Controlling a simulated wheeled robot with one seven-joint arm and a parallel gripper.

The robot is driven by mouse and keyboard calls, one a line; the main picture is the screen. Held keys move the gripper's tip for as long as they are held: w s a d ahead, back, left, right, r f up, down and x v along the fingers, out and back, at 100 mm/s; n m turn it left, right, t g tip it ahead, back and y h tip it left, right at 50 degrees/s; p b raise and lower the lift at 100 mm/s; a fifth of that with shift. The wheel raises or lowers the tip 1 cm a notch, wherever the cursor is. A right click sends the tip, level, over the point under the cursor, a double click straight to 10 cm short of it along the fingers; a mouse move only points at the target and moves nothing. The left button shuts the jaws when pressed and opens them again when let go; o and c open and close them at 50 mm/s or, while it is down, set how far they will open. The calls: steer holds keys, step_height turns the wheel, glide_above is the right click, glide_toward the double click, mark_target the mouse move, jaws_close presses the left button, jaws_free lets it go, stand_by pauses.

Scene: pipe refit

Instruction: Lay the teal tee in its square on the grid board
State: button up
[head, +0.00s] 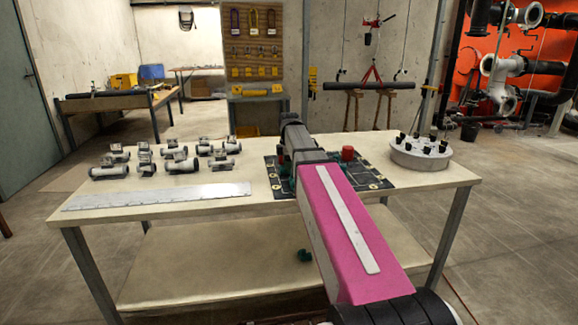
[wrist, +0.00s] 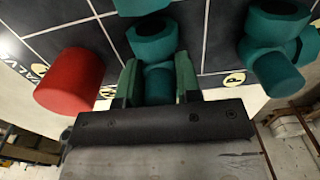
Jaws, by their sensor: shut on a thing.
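My gripper (wrist: 158,75) shows in the wrist view, low over the grid board, with its green fingers shut on a teal tee (wrist: 153,42). The tee's stem lies between the fingers and its body reaches beyond them. I cannot tell whether it touches the board. The dark grid board (wrist: 215,35) has white lines and yellow label marks. It also shows on the table in the head view (head: 377,182), where my arm hides its middle, the gripper and the held tee.
A second teal fitting (wrist: 272,48) is right of my gripper, and a red cylinder (wrist: 70,82) is left of it. In the head view, grey fittings (head: 183,163) and a metal ruler (head: 160,195) lie left. A round grey fixture (head: 420,158) stands right.

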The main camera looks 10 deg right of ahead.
steer(key=shift+f, duration=0.1)
steer(key=o, duration=0.9)
step_height(320, 180, up, 11)
steer(key=shift+r, duration=0.65)
steer(key=shift+s, duration=0.1)
